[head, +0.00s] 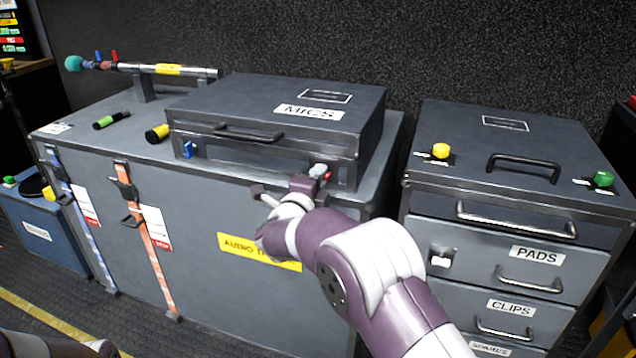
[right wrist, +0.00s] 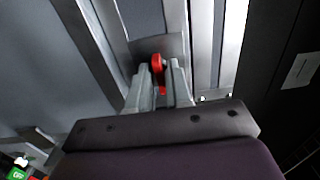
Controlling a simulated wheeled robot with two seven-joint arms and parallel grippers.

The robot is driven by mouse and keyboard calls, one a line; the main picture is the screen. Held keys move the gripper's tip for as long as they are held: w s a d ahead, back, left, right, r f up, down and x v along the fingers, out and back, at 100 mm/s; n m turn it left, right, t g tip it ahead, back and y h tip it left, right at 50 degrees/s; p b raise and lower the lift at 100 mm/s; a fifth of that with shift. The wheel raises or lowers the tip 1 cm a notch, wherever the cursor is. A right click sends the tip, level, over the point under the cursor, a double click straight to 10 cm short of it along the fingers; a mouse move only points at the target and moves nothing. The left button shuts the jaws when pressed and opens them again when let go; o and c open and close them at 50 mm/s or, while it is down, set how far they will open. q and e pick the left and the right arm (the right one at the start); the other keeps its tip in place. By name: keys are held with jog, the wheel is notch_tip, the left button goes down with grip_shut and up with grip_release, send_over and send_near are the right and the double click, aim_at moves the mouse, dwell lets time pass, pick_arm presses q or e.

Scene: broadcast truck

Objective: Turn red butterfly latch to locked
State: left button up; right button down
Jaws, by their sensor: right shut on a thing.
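The red butterfly latch (head: 328,175) is on the front right of the grey MICS case (head: 270,110), mostly hidden by my gripper in the head view. In the right wrist view the red latch (right wrist: 158,65) shows between the two fingertips. My right gripper (head: 319,171) is at the case front and shut on the latch; its fingers also show in the right wrist view (right wrist: 158,84). I cannot tell the latch's exact angle. A blue latch (head: 188,149) is on the case's front left. My left gripper is not in view.
The MICS case stands on a large grey trunk (head: 200,230) with strapped front. A drawer cabinet (head: 480,250) with PADS and CLIPS labels stands to the right, across a narrow gap. A microphone pole (head: 165,69) and yellow-capped cylinder (head: 157,133) lie left of the case.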

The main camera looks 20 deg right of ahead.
jog(key=shift+f, duration=0.15)
jog(key=c, duration=1.2)
grip_release()
jog(key=shift+c, duration=0.2)
jog(key=p+v, duration=0.2)
jog(key=v, duration=1)
jog(key=shift+s+a+p, duration=0.2)
jog(key=shift+s+p, duration=0.1)
